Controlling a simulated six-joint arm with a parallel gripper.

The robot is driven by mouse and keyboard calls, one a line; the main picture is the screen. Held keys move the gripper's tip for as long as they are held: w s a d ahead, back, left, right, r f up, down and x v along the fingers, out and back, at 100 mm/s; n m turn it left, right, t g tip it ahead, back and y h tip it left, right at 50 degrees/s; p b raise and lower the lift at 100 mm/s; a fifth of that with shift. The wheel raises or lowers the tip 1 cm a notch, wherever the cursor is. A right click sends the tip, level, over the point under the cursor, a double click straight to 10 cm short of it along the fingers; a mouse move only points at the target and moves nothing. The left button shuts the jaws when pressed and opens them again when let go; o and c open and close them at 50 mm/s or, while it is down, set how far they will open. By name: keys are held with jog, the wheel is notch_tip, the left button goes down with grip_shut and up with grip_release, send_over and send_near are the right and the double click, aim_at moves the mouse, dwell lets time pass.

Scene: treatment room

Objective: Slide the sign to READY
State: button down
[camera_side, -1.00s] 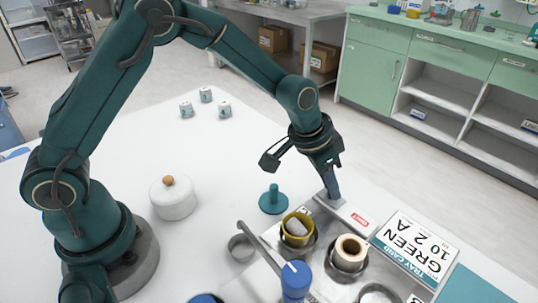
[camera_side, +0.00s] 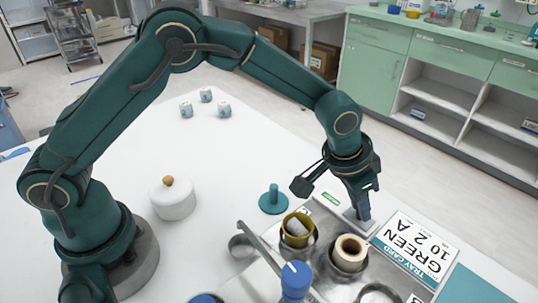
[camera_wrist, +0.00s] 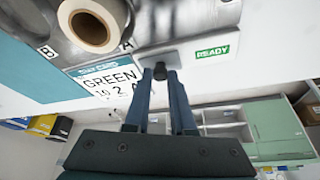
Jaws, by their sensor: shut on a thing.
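The sliding sign is a pale bar at the tray's back edge. Its green READY label (camera_side: 330,198) shows at the left end in the side view, and READY is readable in the wrist view (camera_wrist: 212,52). My gripper (camera_side: 364,216) is at the sign's right end, pointing down. No red label is visible now. The fingers hide part of the bar in the side view.
The tray card (camera_side: 416,247), reading GREEN 10 2 A, lies right of my gripper. A teal knobbed stand (camera_side: 273,201) is left of the sign.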

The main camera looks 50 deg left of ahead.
jog(key=c, duration=0.8)
grip_release()
jog(key=shift+o, duration=0.2)
jog(key=shift+r, duration=0.15)
jog(key=v, duration=0.5)
